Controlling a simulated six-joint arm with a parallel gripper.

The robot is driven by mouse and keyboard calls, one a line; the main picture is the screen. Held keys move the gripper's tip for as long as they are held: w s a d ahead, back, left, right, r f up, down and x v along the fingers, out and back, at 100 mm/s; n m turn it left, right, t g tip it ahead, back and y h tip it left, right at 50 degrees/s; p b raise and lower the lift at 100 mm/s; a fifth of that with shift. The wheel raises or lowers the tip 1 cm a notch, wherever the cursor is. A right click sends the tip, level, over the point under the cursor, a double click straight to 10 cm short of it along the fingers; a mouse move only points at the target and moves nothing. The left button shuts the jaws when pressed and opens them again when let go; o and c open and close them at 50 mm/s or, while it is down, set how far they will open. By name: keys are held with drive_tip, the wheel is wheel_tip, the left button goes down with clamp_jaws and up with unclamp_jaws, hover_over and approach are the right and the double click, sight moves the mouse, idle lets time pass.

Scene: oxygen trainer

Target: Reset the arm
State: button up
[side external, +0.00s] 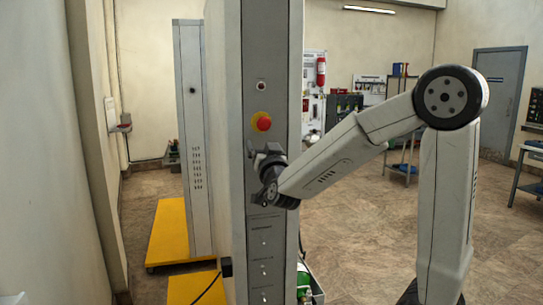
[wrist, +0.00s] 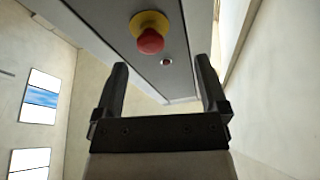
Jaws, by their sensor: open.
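My gripper (wrist: 162,75) is open in the wrist view, its two dark fingers spread with nothing between them. A grey panel (wrist: 100,15) with a red emergency button on a yellow collar (wrist: 149,37) lies beyond the fingertips. In the side external view my gripper (side external: 257,150) is close to the tall grey cabinet (side external: 273,50), just below the red button (side external: 263,122). Whether it touches the cabinet cannot be told. My arm is bent, with its elbow raised at the right.
A small round control (side external: 262,86) sits above the button, and several small controls (side external: 264,242) sit lower on the cabinet. Yellow platforms (side external: 170,232) stand at the left. A green item (side external: 303,278) is by the cabinet's foot. The floor (side external: 365,240) between cabinet and arm is clear.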

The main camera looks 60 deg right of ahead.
drive_tip(key=w+a+f+n+g+y, duration=0.1)
drive_tip(key=a+f+n+g+y, duration=0.1)
drive_tip(key=a+f+n+y, duration=0.5)
drive_tip(key=a+f+n+g+y, duration=0.1)
drive_tip(key=a+f+y, duration=0.45)
drive_tip(key=f, duration=0.55)
drive_tip(key=s+a+f+n+g+y, duration=0.1)
drive_tip(key=s+a+f+g, duration=0.2)
drive_tip(key=s+f+g, duration=0.1)
drive_tip(key=s+a+f+n+g+y, duration=0.1)
drive_tip(key=s+a+f+n+g, duration=0.1)
drive_tip(key=s+a+f+g, duration=0.2)
drive_tip(key=s+f+g, duration=0.1)
drive_tip(key=s+f, duration=0.2)
drive_tip(key=s, duration=0.2)
drive_tip(key=shift+s+g+y, duration=0.2)
drive_tip(key=shift+g+y, duration=0.1)
drive_tip(key=shift+y, duration=0.05)
